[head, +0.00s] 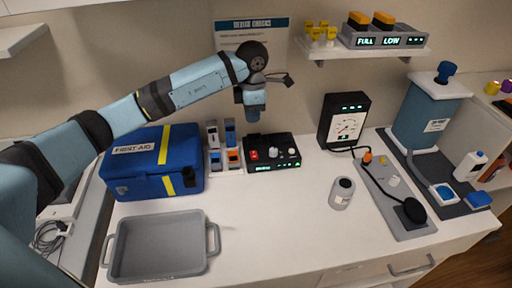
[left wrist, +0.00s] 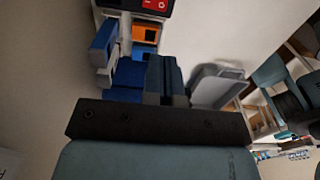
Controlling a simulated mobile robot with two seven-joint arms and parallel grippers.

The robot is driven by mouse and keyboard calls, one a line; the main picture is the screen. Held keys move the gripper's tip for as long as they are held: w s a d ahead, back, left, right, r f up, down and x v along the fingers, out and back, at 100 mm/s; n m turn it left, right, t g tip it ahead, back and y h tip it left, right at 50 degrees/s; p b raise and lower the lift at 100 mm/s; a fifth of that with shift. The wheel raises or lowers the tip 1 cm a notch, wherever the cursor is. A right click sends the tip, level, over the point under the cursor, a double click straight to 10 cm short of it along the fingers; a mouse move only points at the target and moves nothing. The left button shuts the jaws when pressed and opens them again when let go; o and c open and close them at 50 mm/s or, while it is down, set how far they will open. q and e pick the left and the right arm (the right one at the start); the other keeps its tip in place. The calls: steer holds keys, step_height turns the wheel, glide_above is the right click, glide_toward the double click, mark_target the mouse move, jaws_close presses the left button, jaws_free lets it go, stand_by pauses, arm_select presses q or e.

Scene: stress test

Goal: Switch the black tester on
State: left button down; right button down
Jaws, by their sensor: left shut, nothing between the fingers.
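The black tester (head: 284,159) is a low black box on the white counter by the wall. It has a red switch (head: 254,155) at its left, pale knobs and small green lights. Which way the switch is set is too small to tell. In the left wrist view, a corner of the tester with a red patch (left wrist: 148,4) shows at the top edge. My left gripper (head: 253,117) points down above the tester's left part, apart from it. Its fingers (left wrist: 163,62) are shut with nothing between them. My right gripper is not in view.
A blue first aid bag (head: 150,185) and small blue, orange and grey holders (head: 223,158) stand left of the tester. A black gauge box (head: 343,122) stands to its right. A grey tray (head: 160,215) lies in front left.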

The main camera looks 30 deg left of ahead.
arm_select(q)
steer(key=shift+w+a+r, duration=0.25)
steer(key=shift+w+a, duration=0.2)
steer(key=shift+w, duration=0.05)
stand_by(0.3)
step_height(320, 180, up, 8)
steer(key=b, duration=0.1)
steer(key=shift+f, duration=0.25)
stand_by(0.6)
